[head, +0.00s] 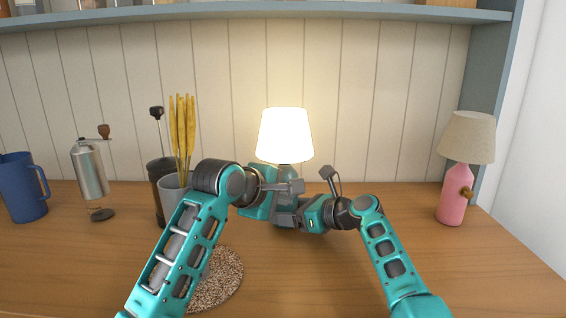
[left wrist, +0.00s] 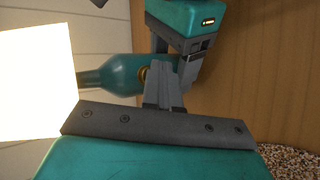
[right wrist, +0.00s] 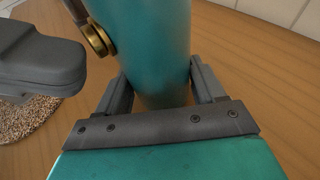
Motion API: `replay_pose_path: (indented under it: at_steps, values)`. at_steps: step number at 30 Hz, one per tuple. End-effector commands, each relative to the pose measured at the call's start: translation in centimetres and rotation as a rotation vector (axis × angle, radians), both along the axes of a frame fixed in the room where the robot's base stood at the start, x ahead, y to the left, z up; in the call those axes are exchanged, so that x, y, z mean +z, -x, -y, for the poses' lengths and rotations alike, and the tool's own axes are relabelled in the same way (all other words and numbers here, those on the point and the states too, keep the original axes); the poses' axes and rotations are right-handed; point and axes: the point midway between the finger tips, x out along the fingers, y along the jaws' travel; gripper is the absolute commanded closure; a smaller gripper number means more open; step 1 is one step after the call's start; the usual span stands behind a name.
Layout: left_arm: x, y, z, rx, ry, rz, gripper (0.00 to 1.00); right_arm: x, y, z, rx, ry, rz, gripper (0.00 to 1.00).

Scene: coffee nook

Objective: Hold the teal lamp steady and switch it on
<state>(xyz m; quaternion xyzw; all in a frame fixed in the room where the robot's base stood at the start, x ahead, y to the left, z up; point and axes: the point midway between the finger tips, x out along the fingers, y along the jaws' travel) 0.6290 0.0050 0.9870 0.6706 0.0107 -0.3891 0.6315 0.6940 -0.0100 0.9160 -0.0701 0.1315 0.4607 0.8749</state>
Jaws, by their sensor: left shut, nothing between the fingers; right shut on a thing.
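The teal lamp stands upright on the counter with its shade (head: 285,135) glowing. Its bottle-shaped teal body (right wrist: 150,40) is mostly hidden by my grippers in the head view. It also shows in the left wrist view (left wrist: 115,75), with a brass knob (left wrist: 147,77) on its side. My right gripper (right wrist: 163,90) is shut on the lower body, one finger on each side. My left gripper (left wrist: 166,72) is shut and empty, fingertips right at the knob. I cannot tell whether they touch it.
A pink lamp (head: 454,196) with a beige shade stands unlit at the right. At the left are a blue pitcher (head: 22,190), a metal grinder (head: 90,170) and a grey cup (head: 173,190) with yellow stalks. A speckled round mat (head: 222,280) lies below my left arm.

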Motion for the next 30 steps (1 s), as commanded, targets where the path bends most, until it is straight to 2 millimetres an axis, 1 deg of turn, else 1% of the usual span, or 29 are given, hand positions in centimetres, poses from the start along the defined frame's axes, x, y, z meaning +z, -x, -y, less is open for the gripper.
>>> replay_pose_path:
  at_steps: [6, 16, 30]
  values:
    - [-0.2, 0.7, -0.2, 0.003, -0.001, -0.002, 1.00, -0.1, 0.1, -0.2, 0.005, -0.001, -0.003, 0.48]
    - [-0.2, 1.1, -0.1, 0.001, -0.001, -0.003, 1.00, -0.2, 0.1, -0.2, 0.005, 0.000, -0.004, 0.49]
    - [-0.2, 5.7, 0.0, 0.000, 0.001, -0.002, 1.00, -0.2, 0.1, -0.2, 0.005, 0.000, -0.006, 0.49]
